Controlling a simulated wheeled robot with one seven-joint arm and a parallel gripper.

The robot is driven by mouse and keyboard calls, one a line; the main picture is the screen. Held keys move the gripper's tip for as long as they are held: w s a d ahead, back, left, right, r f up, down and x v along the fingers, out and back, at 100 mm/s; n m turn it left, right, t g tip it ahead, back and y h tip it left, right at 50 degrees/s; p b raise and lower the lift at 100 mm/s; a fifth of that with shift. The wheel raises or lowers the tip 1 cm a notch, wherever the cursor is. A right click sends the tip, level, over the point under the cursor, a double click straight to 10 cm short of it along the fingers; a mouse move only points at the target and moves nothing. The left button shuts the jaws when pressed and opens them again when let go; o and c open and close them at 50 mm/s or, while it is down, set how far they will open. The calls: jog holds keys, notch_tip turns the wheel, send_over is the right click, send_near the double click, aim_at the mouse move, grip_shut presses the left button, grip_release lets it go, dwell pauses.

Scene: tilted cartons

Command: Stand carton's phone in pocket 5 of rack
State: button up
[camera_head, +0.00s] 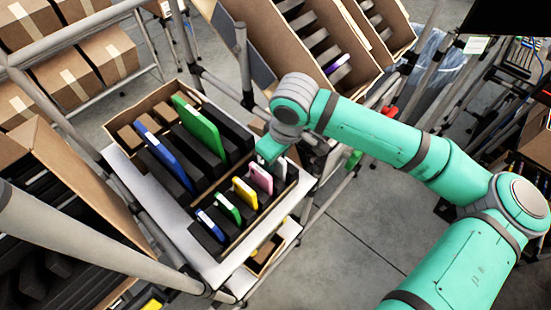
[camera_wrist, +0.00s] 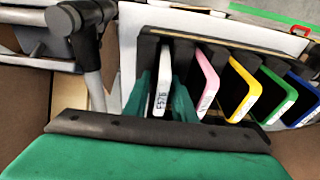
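A white phone (camera_wrist: 162,80) with a printed label on its edge stands upright at the left end of the small rack (camera_wrist: 210,38), in the wrist view. My gripper (camera_wrist: 162,98) has one green finger close against each side of this phone, and it looks shut on it. The phone's lower part is hidden by the rack. To its right stand a pink phone (camera_wrist: 207,85), a yellow phone (camera_wrist: 243,85), a green phone (camera_wrist: 274,92) and a blue phone (camera_wrist: 303,100). In the head view my gripper (camera_head: 270,150) is at the rack's upper right end.
Behind the rack, a box of dark dividers holds a large blue item (camera_head: 164,158) and a large green item (camera_head: 198,120). A tilted carton (camera_head: 262,30) with a purple item (camera_head: 338,64) stands at the top. Metal posts (camera_head: 243,62) rise close to my gripper.

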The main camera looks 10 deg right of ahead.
jog(key=shift+s+a, duration=0.15)
jog(key=shift+a, duration=0.05)
jog(key=r, duration=0.3)
jog(key=s+d+r, duration=0.1)
jog(key=r, duration=0.6)
jog(key=shift+s+d+r, duration=0.2)
jog(key=shift+d+r, duration=0.05)
jog(key=shift+r, duration=0.05)
notch_tip(320, 180, up, 7)
dwell(0.3)
dwell(0.5)
